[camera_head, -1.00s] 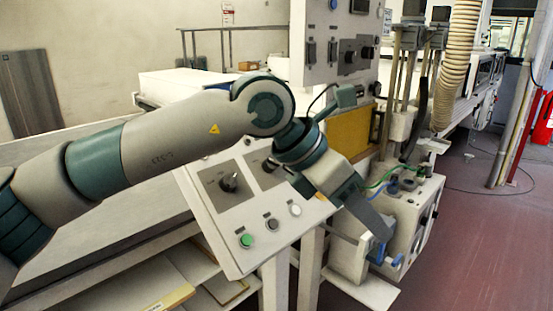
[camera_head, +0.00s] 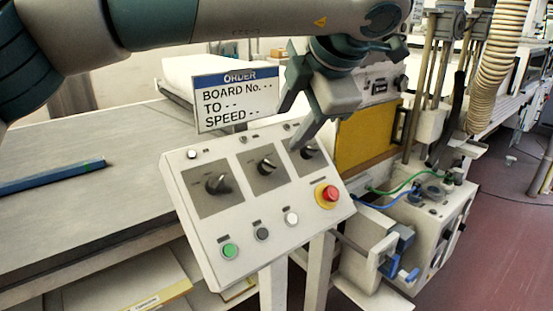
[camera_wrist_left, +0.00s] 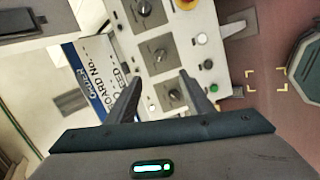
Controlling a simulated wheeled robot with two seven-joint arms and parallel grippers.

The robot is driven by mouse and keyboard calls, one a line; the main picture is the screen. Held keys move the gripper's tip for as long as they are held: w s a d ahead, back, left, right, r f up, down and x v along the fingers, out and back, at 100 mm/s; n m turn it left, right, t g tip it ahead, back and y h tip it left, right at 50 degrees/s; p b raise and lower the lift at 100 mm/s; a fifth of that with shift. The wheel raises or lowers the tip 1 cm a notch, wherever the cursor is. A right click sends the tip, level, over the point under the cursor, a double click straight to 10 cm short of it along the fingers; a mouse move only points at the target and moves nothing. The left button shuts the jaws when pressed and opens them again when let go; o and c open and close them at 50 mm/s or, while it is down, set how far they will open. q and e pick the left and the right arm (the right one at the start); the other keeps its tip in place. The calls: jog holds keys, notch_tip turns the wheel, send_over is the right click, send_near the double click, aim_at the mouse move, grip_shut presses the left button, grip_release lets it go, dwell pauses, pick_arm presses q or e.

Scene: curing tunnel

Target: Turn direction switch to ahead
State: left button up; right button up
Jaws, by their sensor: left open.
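The sloped white control panel (camera_head: 290,212) carries three dark rotary knobs: a left knob (camera_head: 219,184), a middle knob (camera_head: 266,165) and a right knob (camera_head: 308,152). Their labels are too small to read, so I cannot tell which is the direction switch.
A red emergency button (camera_head: 327,194) sits at the panel's right; green (camera_head: 229,250), grey and white buttons line its lower edge. An order sign (camera_head: 237,103) stands behind the panel. A blue bar (camera_head: 50,178) lies on the grey conveyor (camera_head: 110,200) at left.

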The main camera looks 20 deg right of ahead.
aim_at(268, 163)
pick_arm(q)
jog(key=shift+f, duration=0.1)
jog(key=p+x, duration=0.3)
jog(key=x, duration=1.4)
jog(key=shift+f, duration=0.15)
pick_arm(e)
jog(key=w+a+r+t, duration=0.2)
jog(key=w+a, duration=0.1)
jog(key=shift+w+a+y, duration=0.1)
jog(key=shift+a+y, duration=0.1)
jog(key=shift+y, duration=0.2)
pick_arm(q)
jog(key=c, duration=1)
